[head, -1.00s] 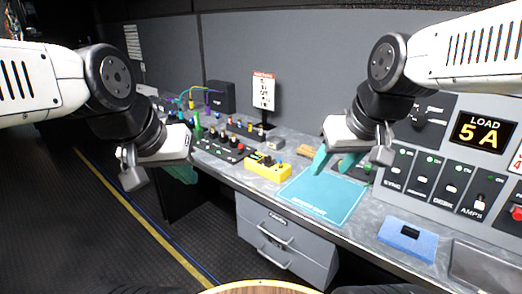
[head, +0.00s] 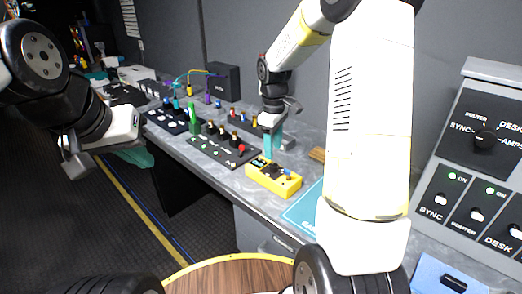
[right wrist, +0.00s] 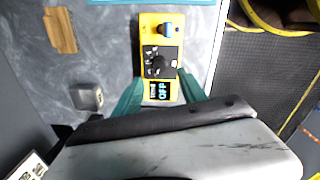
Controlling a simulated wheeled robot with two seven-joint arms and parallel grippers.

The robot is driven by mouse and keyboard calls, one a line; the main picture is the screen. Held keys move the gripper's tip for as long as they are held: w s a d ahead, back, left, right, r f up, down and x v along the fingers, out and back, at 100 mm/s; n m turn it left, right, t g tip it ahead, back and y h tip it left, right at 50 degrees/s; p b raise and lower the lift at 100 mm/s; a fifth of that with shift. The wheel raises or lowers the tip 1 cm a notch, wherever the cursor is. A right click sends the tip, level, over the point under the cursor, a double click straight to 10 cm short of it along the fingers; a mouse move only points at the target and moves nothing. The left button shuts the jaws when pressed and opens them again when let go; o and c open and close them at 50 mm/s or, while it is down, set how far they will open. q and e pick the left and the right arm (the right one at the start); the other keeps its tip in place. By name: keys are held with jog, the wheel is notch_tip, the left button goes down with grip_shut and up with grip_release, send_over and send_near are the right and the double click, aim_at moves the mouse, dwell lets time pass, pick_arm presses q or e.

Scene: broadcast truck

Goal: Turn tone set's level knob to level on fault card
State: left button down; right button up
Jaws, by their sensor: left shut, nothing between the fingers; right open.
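The yellow tone set (head: 272,180) lies on the grey counter. In the right wrist view, the tone set (right wrist: 145,35) shows a black knob (right wrist: 158,64) mid-panel, a blue knob (right wrist: 167,30) at its far end and a display (right wrist: 163,91) reading OFF. My right gripper (head: 271,146) points down by the tone set's display end. Its teal fingers (right wrist: 160,92) are open on either side of that end in the wrist view; contact cannot be told. My left gripper (head: 138,156) is shut and empty, left of the counter. The fault card is not clearly seen.
A black panel with knobs (head: 222,150) stands just left of the tone set. A teal mat (head: 300,213) lies to its right, partly behind my right arm. A wooden block (right wrist: 60,30) and a small grey object (right wrist: 87,96) lie nearby.

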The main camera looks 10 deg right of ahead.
aim_at(273, 165)
notch_tip(273, 165, down, 7)
jog(key=shift+d+r, duration=0.1)
jog(key=shift+r, duration=0.1)
grip_shut()
